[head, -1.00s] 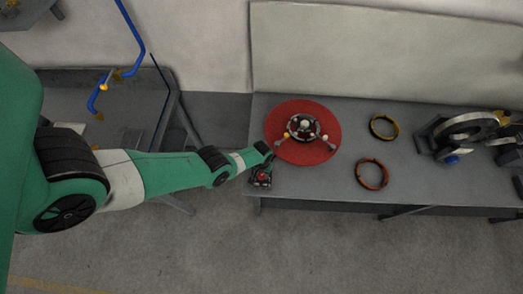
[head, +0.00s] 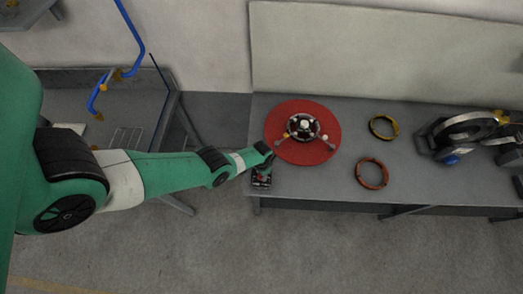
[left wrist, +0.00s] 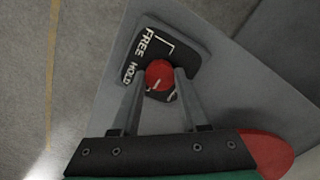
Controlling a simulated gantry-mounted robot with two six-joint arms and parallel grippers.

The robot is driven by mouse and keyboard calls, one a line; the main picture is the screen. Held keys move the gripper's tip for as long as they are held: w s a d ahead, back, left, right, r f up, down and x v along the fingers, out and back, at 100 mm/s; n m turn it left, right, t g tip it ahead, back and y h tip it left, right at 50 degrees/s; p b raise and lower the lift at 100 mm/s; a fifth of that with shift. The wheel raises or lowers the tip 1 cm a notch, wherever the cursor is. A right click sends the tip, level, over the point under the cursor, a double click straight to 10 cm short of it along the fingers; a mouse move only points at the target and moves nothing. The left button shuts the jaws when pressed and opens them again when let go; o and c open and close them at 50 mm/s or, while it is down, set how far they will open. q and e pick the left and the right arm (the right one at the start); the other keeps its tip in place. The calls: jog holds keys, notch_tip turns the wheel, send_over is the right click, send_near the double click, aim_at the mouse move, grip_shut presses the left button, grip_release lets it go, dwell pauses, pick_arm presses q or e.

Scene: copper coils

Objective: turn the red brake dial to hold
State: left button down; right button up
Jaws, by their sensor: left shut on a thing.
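The red brake dial (left wrist: 159,74) sits on a dark plate (left wrist: 184,46) lettered FREE and HOLD in the left wrist view. HOLD is to the dial's left and FREE is above it. A pale mark on the dial points toward its lower left in this view; I cannot tell which setting it meets. My left gripper (left wrist: 158,78) is shut on the dial, one finger on each side. In the head view my left gripper (head: 262,176) is at the bench's left front corner, hiding most of the dial. My right gripper is not in view.
A red disc (head: 280,147) with a spoked hub (head: 303,127) lies on the grey bench (head: 230,190) just behind the gripper. A yellow coil (head: 384,127) and an orange coil (head: 371,173) lie to its right. A wheeled machine (head: 455,135) stands at the right.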

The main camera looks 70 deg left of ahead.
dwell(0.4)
pick_arm(q)
jog(key=shift+c, duration=2.1)
grip_release()
